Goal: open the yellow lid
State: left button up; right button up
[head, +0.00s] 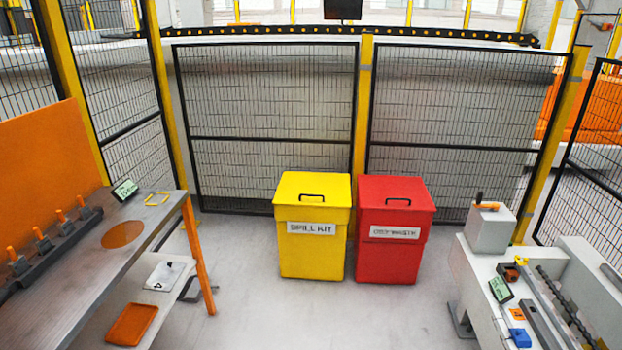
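The yellow lid (313,186) sits closed on top of the yellow bin (312,252). The bin stands upright on the floor, ahead of me and near the middle of the head view. Its front label reads "SPILL KIT". A dark handle (312,197) is on top of the lid. Neither of my grippers shows in the head view, so I cannot see whether they are open or shut.
A red bin (387,258) stands close to the yellow bin's right, its lid closed. A mesh fence (270,120) is behind both. A workbench (75,272) is at left, a machine bench (480,290) at right. The floor (300,315) in front is clear.

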aim_at(302, 189)
jog(key=i+j, duration=0.1)
jog(key=i, duration=1.05)
jog(key=i+j+z, duration=0.1)
jog(key=i, duration=0.5)
jog(key=i+j, duration=0.15)
jog(key=i, duration=0.45)
jog(key=i+j, duration=0.15)
jog(key=i, duration=0.4)
jog(key=i+j, duration=0.1)
jog(key=i, duration=0.5)
jog(key=i+j+z, duration=0.1)
jog(key=i, duration=0.45)
